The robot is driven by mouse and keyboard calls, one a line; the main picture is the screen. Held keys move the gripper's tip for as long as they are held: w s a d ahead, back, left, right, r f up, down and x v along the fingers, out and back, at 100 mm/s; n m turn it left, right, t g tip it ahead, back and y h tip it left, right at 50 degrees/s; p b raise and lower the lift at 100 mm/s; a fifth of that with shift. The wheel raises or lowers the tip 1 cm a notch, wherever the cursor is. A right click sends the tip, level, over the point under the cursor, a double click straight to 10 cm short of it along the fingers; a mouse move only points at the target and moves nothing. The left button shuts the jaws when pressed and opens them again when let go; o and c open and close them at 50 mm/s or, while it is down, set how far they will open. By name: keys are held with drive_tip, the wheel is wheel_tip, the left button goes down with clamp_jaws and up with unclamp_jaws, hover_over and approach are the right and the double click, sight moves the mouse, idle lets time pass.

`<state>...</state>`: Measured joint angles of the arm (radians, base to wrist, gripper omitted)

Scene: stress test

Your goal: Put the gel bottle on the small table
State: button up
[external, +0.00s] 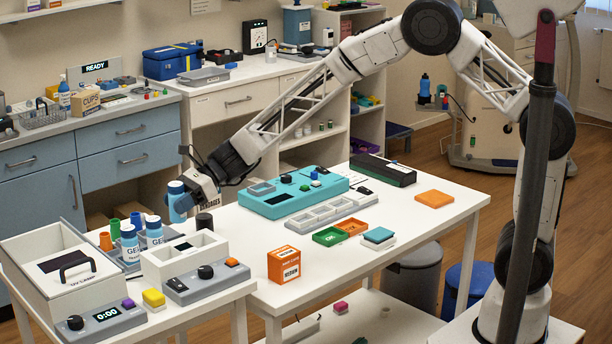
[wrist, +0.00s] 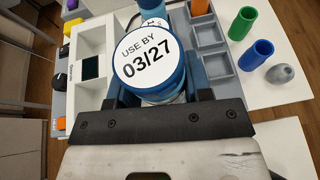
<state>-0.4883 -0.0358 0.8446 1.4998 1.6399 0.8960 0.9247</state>
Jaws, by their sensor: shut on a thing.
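My gripper (external: 184,190) is shut on a blue bottle (external: 177,207) with a white top. In the wrist view the gripper (wrist: 155,105) has one jaw on each side of the bottle's round top (wrist: 148,56), marked "USE BY 03/27". The bottle is upright or nearly so, above the back of the left white table, the smaller one (external: 221,297). Two blue and white bottles labelled "GEL" (external: 130,245) (external: 155,231) stand below it on that table. The held bottle's label is not readable, and I cannot tell whether its base touches anything.
A grey compartment tray (wrist: 207,37), orange, green and blue cups (wrist: 257,54) and a grey cone (wrist: 280,74) are close to the bottle. A white box (external: 48,270) and a white holder (external: 184,257) crowd the left table. The larger white table (external: 400,232) has bare patches.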

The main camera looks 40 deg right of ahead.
drive_tip(key=shift+f, duration=3.15)
drive_tip(key=shift+f, duration=0.3)
drive_tip(key=o, duration=1.1)
drive_tip(key=v, duration=0.8)
drive_tip(key=shift+w, duration=0.1)
